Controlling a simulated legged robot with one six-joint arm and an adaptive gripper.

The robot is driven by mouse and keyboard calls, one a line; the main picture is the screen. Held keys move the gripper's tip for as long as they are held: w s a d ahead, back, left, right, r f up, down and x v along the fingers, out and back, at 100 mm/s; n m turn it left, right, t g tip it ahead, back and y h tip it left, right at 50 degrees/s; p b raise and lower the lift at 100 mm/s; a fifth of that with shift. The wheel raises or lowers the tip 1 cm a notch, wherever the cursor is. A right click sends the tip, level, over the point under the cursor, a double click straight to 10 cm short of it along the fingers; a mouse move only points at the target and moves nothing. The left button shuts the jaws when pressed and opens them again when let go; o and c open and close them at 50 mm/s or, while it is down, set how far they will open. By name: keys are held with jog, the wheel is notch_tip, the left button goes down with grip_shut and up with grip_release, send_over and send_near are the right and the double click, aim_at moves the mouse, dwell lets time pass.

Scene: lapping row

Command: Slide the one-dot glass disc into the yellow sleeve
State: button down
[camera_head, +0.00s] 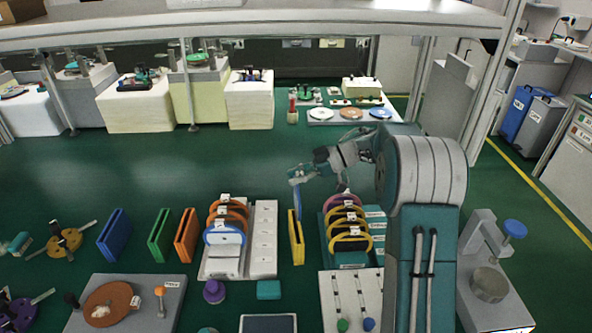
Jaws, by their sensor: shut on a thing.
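The yellow sleeve (297,240) stands upright and narrow on the bench, between a white rack and a teal rack. My gripper (298,176) is above it, shut on a thin blue-tinted disc (298,200) held upright and nearly edge-on. The disc's lower end reaches the top of the yellow sleeve; I cannot tell whether it is inside the slot or just behind or above it. No dot mark can be made out on the disc at this size.
Blue (114,235), green (160,235) and orange (186,236) sleeves stand to the left. The white rack (263,240) holds orange- and blue-rimmed discs close by on the left. The teal rack (328,249) with purple- and yellow-rimmed discs is close on the right.

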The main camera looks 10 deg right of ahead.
aim_at(296, 187)
jog(key=shift+a+f, duration=0.1)
jog(key=shift+f, duration=1.8)
jog(key=shift+f, duration=2.9)
jog(key=shift+r, duration=0.1)
jog(key=shift+r, duration=2.6)
jog(key=shift+f, duration=0.2)
